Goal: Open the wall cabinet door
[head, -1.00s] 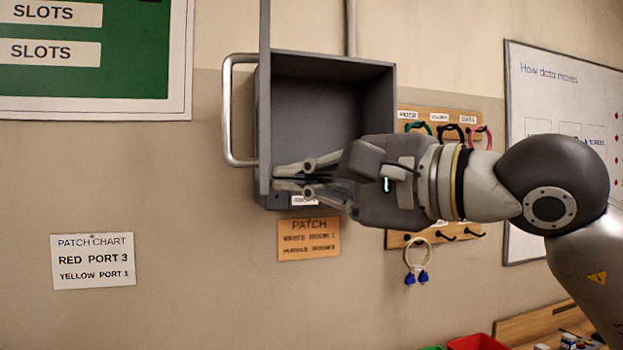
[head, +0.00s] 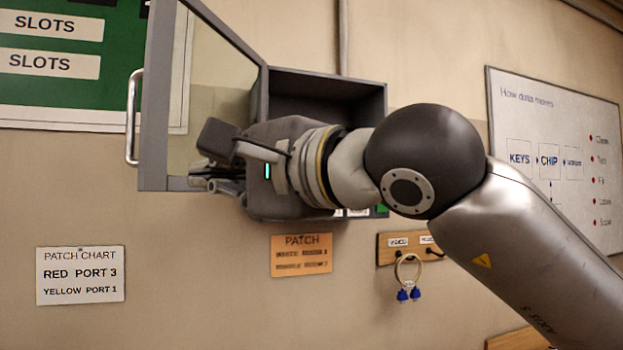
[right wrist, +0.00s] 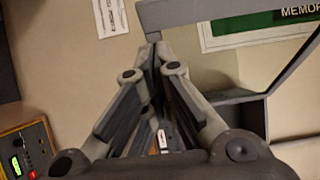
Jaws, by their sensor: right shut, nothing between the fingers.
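The grey wall cabinet (head: 310,97) hangs in the middle of the head view, its dark inside partly hidden by my right arm. Its glazed door (head: 154,130) stands swung open to the left, with the metal handle (head: 134,115) on its far left edge. My right gripper (head: 198,181) is shut and empty at the door's lower edge, on the inner side. In the right wrist view the shut fingertips (right wrist: 153,40) are close to the grey door frame (right wrist: 190,12); I cannot tell whether they touch. My left gripper is out of view.
A patch chart (head: 80,275) and an orange patch label (head: 301,255) are on the wall below. A whiteboard (head: 560,150) is at the right.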

